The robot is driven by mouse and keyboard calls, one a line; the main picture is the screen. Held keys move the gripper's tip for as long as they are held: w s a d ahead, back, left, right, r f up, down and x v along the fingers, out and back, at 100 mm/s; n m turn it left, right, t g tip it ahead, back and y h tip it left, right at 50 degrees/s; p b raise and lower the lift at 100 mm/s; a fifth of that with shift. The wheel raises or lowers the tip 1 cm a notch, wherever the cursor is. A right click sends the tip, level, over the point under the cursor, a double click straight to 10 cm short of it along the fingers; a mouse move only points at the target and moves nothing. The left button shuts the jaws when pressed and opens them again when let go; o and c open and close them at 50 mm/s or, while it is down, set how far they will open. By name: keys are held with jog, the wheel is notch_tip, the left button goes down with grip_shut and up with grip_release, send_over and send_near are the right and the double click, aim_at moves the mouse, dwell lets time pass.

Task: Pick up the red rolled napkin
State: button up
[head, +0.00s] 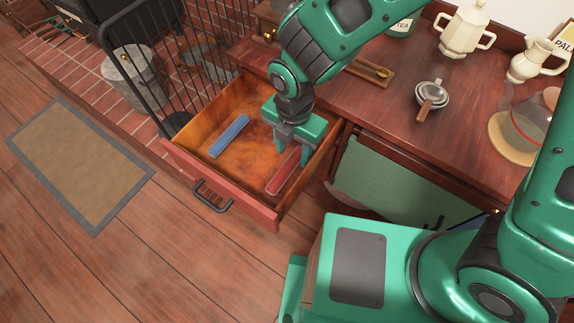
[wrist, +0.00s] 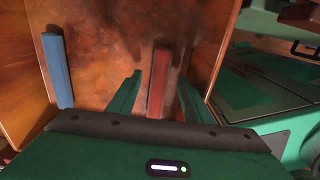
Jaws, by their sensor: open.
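The red rolled napkin (head: 283,172) lies in the open drawer (head: 222,181), near its right side. In the wrist view the red napkin (wrist: 158,82) shows between my two finger tips, running away from me along the drawer floor. My gripper (head: 291,146) is open and points down into the drawer, over the far end of the red napkin. In the wrist view my gripper (wrist: 160,80) has one finger on each side of the napkin. Whether the fingers touch it or how high they are above the floor, I cannot tell.
A blue rolled napkin (head: 229,136) lies in the drawer's left part. The drawer walls stand close around my gripper. A green cloth (head: 398,183) hangs on the cabinet front to the right.

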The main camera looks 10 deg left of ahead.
aim_at(292, 160)
jog(key=shift+s+a+f, duration=0.1)
jog(key=shift+s+f, duration=0.05)
jog(key=shift+f, duration=0.7)
jog(key=shift+s+f, duration=0.1)
jog(key=shift+f, duration=0.75)
jog(key=c, duration=1.2)
jog(key=shift+o, duration=0.2)
jog(key=shift+r, duration=0.1)
